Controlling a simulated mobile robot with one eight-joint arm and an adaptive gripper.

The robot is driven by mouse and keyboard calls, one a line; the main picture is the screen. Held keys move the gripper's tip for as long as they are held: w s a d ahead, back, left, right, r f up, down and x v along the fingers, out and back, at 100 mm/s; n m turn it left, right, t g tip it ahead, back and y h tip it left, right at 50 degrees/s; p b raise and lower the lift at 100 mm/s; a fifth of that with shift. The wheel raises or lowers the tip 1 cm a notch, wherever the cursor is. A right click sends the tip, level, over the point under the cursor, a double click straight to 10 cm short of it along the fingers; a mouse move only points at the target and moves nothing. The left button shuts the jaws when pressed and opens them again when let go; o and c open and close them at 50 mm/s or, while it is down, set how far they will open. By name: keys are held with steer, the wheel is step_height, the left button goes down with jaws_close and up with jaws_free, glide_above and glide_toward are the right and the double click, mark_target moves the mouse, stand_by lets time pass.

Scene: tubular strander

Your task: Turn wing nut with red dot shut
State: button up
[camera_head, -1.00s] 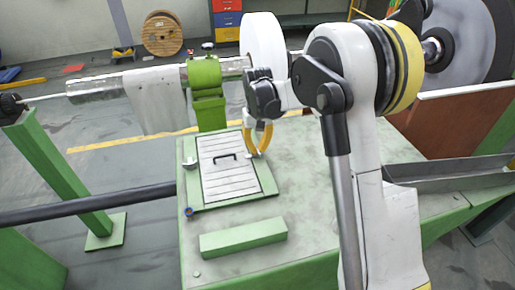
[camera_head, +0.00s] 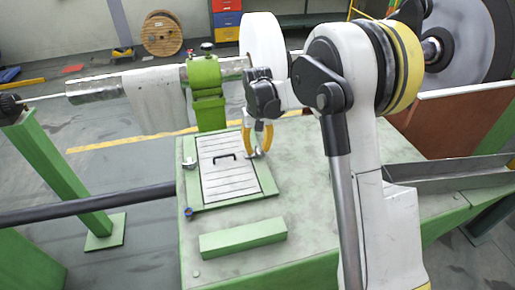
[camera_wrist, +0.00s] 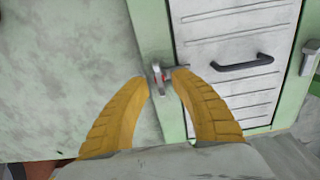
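A small metal wing nut with a red mark (camera_wrist: 161,77) sits on the edge of a green frame, beside a white slatted hatch panel (camera_wrist: 236,22) with a black handle. In the wrist view my gripper (camera_wrist: 162,80) has its two yellow fingers on either side of this nut. A narrow gap shows between the fingertips, and I cannot tell whether either touches the nut. In the head view my gripper (camera_head: 256,150) points down at the right edge of the panel (camera_head: 225,180). The nut is too small there to make out its red mark.
Another metal fastener (camera_head: 190,163) is on the panel's left edge. A small blue piece (camera_head: 188,212) is at its lower left corner. A green block (camera_head: 243,238) lies in front. A green clamp (camera_head: 206,90) holds a shaft behind. The green tabletop (camera_head: 325,200) right of the panel is mostly clear.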

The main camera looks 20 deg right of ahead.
mark_target(258, 149)
step_height(258, 149, up, 12)
stand_by(0.4)
steer(key=s+r+t+b, duration=0.1)
steer(key=s+r+t, duration=0.1)
steer(key=s, duration=0.5)
steer(key=s+r+t+b, duration=0.1)
steer(key=s+r, duration=0.2)
steer(key=s, duration=0.3)
steer(key=s+f+t+b, duration=0.1)
steer(key=s+f+t, duration=0.1)
steer(key=s, duration=0.5)
steer(key=s+d+f+t+b, duration=0.1)
steer(key=s+f, duration=0.3)
steer(key=s, duration=0.4)
steer(key=shift+d+f+t, duration=0.2)
steer(key=shift+f+t, duration=0.1)
steer(key=shift+t, duration=0.3)
steer(key=shift+r, duration=0.1)
